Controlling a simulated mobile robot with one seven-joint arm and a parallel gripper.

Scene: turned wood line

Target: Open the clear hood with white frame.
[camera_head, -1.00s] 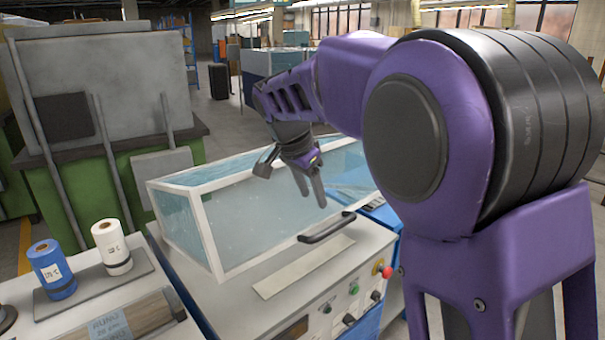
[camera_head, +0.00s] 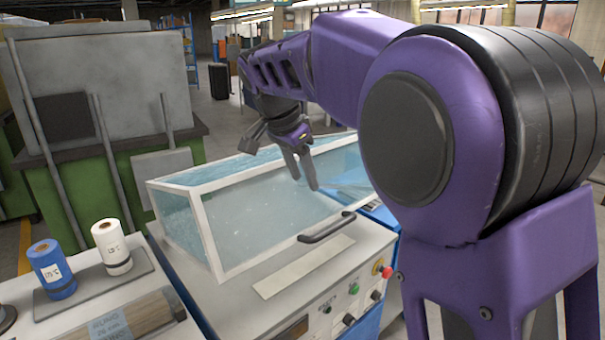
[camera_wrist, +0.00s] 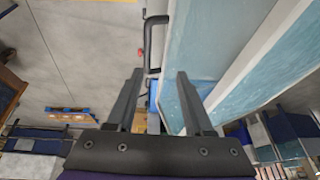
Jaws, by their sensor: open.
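The clear hood with white frame (camera_head: 262,211) sits down on the light grey machine, with bluish see-through panels. Its black bar handle (camera_head: 327,228) is at the front lower edge. In the wrist view the hood (camera_wrist: 198,38) lies right of centre and the handle (camera_wrist: 146,45) appears just beyond the fingertips. My gripper (camera_head: 303,181) is open and empty, with its fingers pointing down in front of the hood in the head view. In the wrist view my gripper (camera_wrist: 160,76) has its two fingers apart, with the handle's near end between them in the picture. No contact shows.
A control panel with a red knob (camera_head: 387,272) is right of the handle. A blue roll (camera_head: 51,268) and a white roll (camera_head: 112,246) stand on the left bench. A green machine (camera_head: 92,195) with a grey board stands behind. Grey floor shows in the wrist view.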

